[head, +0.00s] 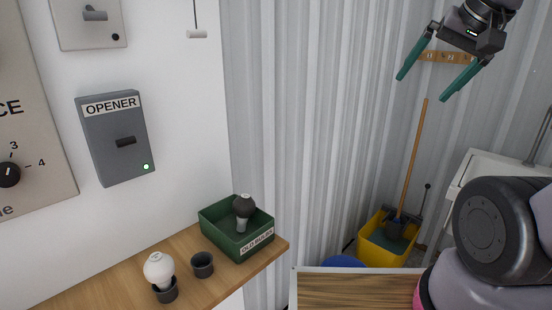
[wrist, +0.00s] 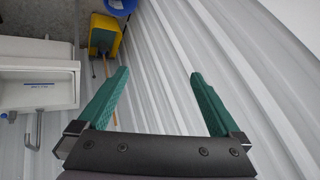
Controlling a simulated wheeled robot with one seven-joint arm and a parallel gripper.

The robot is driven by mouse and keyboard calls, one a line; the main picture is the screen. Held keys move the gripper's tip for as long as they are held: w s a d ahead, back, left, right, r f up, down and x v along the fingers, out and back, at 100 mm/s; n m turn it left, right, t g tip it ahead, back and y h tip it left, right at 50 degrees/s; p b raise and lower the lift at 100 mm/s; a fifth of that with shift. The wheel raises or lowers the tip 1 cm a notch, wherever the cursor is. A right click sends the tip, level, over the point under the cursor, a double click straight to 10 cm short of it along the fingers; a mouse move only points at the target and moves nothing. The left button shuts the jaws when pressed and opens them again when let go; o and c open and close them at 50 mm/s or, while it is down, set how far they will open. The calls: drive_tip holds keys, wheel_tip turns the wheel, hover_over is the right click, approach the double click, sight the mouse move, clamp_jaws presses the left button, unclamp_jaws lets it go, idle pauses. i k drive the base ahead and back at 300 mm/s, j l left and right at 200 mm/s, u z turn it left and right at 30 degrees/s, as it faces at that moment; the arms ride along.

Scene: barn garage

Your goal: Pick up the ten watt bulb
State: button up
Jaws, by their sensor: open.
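A white round bulb (head: 159,269) stands upright in a dark cup (head: 166,291) on the wooden shelf at the lower left in the head view. A dark grey bulb (head: 243,208) is in the green box labelled OLD BULBS (head: 236,243) on the same shelf. I cannot read a wattage on either bulb. My gripper (head: 422,87) is open and empty, high at the upper right, well away from the shelf. No bulb shows in the wrist view.
An empty dark cup (head: 202,265) stands between the white bulb and the box. A grey OPENER panel (head: 116,138) with a green light is on the wall above. A yellow mop bucket (head: 388,243) and white sink (head: 497,165) stand right. A wooden top (head: 350,290) lies in front.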

sight(160, 269)
drive_tip(key=u, duration=1.8)
drive_tip(key=k+j+z, duration=0.15)
drive_tip(key=k+z, duration=0.55)
